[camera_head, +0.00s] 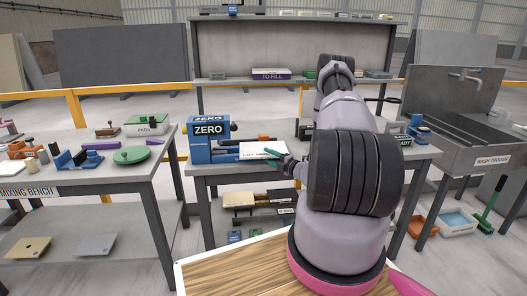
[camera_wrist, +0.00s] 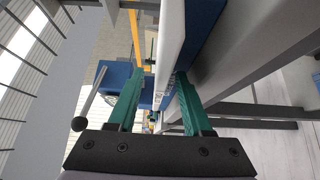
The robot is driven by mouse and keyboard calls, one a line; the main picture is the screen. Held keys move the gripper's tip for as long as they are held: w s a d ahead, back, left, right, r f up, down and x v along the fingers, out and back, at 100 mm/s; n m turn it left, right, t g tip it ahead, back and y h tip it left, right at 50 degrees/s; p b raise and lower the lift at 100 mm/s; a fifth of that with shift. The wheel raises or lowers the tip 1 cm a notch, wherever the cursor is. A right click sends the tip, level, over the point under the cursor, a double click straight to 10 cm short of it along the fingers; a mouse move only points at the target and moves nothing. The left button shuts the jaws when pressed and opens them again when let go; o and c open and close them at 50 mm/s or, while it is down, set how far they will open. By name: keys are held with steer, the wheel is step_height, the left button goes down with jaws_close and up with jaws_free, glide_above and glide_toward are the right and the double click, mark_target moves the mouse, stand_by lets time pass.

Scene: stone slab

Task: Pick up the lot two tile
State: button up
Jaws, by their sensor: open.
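The lot two tile (camera_head: 258,148) is a pale flat slab. It lies on the middle bench beside the blue ZERO device, and its lettering is only partly readable. My gripper (camera_head: 275,153) is at its right side, partly hidden by my arm. In the wrist view, the tile (camera_wrist: 171,45) shows as a white slab seen nearly edge-on. Its near end reaches between the teal fingers of my gripper (camera_wrist: 158,100). The fingers are apart, one on each side of the slab; whether either touches it I cannot tell.
The blue ZERO device (camera_head: 210,140) stands left of the tile. A mixing bench (camera_head: 75,190) with a green round lid (camera_head: 131,155) and several tools is at left. A wash trough (camera_head: 475,130) is at right. A shelf (camera_head: 290,82) rises behind.

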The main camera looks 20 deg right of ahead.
jaws_close()
stand_by(1.4)
